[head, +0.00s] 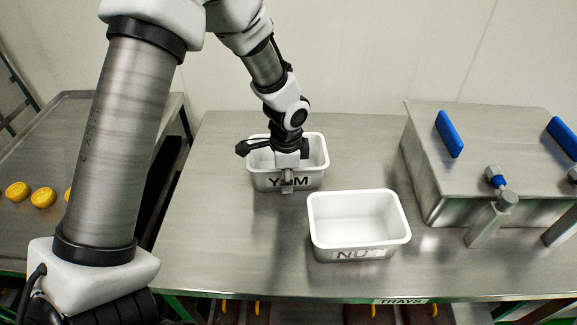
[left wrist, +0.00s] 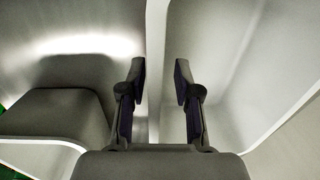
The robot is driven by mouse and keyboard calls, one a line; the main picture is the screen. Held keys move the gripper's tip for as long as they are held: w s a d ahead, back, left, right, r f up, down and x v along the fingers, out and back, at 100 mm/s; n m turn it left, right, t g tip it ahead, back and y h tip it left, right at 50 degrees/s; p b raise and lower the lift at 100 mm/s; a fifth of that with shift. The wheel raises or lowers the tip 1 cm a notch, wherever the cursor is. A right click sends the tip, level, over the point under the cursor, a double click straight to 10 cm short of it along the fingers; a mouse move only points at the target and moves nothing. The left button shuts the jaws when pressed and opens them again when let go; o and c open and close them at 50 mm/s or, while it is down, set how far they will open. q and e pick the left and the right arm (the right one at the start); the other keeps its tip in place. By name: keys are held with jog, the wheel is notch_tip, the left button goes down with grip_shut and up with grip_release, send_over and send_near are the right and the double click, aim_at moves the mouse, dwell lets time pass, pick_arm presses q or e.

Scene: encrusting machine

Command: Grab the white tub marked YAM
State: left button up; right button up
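The white tub marked YAM (head: 318,150) stands on the metal table, behind and left of a second white tub marked NU-something (head: 358,225). My left gripper (head: 288,174) points down over its front wall, and one finger hangs in front of the label, covering part of it. The other finger is hidden in the head view. In the left wrist view the gripper (left wrist: 160,82) is open, its two fingers on either side of the tub wall (left wrist: 156,40), with a gap visible beside the wall. My right gripper does not show.
The metal table (head: 215,240) is clear to the left and front of the tubs. A metal machine (head: 480,160) with blue handles stands at the right. Several yellow round pieces (head: 43,198) lie on a separate table at the left. A TRAYS label (head: 400,300) marks the front edge.

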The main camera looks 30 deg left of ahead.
pick_arm(q)
jog(key=shift+w+f, duration=0.1)
jog(key=shift+f, duration=0.2)
jog(key=shift+s+r, duration=0.15)
jog(key=shift+s, duration=0.05)
jog(key=shift+c, duration=0.7)
grip_shut()
jog(key=shift+r, duration=0.15)
